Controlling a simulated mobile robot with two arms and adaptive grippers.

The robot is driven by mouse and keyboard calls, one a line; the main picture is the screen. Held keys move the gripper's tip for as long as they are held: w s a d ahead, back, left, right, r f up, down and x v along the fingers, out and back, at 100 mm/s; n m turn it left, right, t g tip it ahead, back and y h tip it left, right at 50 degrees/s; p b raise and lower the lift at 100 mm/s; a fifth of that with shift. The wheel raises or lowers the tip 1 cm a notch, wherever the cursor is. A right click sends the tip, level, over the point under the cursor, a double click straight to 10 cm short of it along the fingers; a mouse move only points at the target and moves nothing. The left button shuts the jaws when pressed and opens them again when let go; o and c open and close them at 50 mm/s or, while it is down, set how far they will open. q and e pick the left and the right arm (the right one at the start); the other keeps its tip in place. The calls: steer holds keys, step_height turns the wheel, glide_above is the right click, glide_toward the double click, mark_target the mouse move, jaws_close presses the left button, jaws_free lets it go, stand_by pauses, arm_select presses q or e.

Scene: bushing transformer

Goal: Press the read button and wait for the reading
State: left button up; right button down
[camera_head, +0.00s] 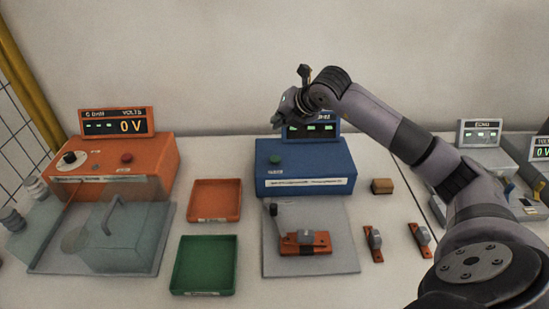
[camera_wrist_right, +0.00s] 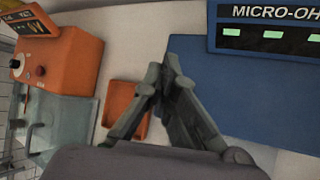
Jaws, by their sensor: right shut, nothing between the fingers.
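The blue micro-ohm meter (camera_head: 318,178) stands against the back wall in the head view. Its round green button (camera_head: 275,159) is on the top left of the box. Its display (camera_head: 318,128) shows green marks and is partly covered by my right gripper; it also shows in the wrist view (camera_wrist_right: 265,32). My right gripper (camera_head: 285,108) is above and behind the button, apart from it in the head view. In the wrist view its fingers (camera_wrist_right: 165,72) are together and empty, over the blue box. The button cannot be made out there. My left gripper is not in view.
An orange tester (camera_head: 150,155) reading 0 V stands left, with a clear cover (camera_head: 125,235) before it. Orange (camera_head: 215,215) and green (camera_head: 205,288) trays lie mid-table. A grey plate (camera_head: 345,262) bears an orange-based part (camera_head: 306,242). Two similar parts (camera_head: 374,245) lie right.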

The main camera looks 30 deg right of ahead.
steer(key=shift+f, duration=0.1)
steer(key=b, duration=0.4)
glide_above(277, 157)
step_height(277, 157, down, 8)
steer(key=shift+s+r, duration=0.1)
steer(key=shift+f+b, duration=0.45)
steer(key=shift+b, duration=0.1)
stand_by(0.8)
steer(key=shift+f+b, duration=0.35)
steer(key=shift+b, duration=0.35)
steer(key=shift+f+b, duration=0.6)
steer(key=shift+b, duration=0.05)
stand_by(0.4)
steer(key=shift+r, duration=0.1)
stand_by(0.4)
steer(key=shift+r+p, duration=0.35)
steer(key=shift+r, duration=0.5)
